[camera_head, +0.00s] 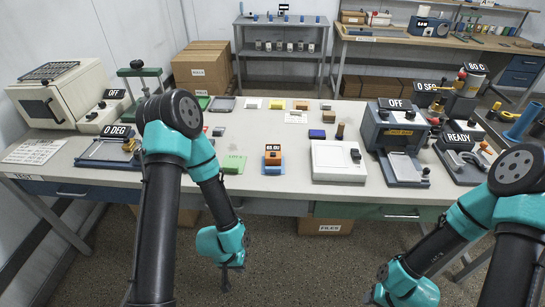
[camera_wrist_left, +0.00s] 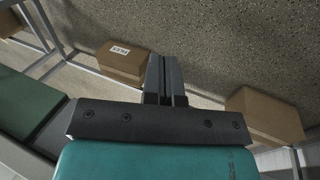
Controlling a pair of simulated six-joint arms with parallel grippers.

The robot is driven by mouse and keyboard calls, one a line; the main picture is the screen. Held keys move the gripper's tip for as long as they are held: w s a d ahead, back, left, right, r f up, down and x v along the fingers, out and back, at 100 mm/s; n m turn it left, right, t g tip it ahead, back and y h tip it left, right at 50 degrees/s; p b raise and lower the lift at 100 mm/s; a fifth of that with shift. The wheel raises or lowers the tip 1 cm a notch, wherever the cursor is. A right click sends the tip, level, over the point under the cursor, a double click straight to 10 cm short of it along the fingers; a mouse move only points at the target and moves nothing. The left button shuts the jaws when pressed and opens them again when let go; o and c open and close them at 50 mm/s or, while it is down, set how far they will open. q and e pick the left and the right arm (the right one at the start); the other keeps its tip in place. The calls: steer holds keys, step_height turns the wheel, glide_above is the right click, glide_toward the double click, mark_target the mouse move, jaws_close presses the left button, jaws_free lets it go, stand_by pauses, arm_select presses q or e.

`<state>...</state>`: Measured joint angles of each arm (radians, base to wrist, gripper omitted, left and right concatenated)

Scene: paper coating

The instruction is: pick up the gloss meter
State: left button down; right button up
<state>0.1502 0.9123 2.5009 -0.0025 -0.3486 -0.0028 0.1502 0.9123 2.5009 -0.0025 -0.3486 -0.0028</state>
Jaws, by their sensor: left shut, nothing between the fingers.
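My left gripper (camera_head: 226,284) hangs in front of and below the table edge, apart from the device. In the left wrist view its two fingers (camera_wrist_left: 165,80) are together with nothing between them. My right gripper (camera_head: 372,297) is low at the bottom edge of the head view, and its fingers are too small and cut off to read.
The green block (camera_head: 232,164) and white box (camera_head: 338,162) flank the device. A grey machine marked OFF (camera_head: 398,128) stands to the right. Cardboard boxes (camera_wrist_left: 122,64) sit on the floor below the table (camera_head: 205,180).

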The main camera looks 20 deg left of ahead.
arm_select(q)
steer(key=c, duration=1.9)
jaws_free()
steer(key=o, duration=1.8)
steer(key=shift+w, duration=0.1)
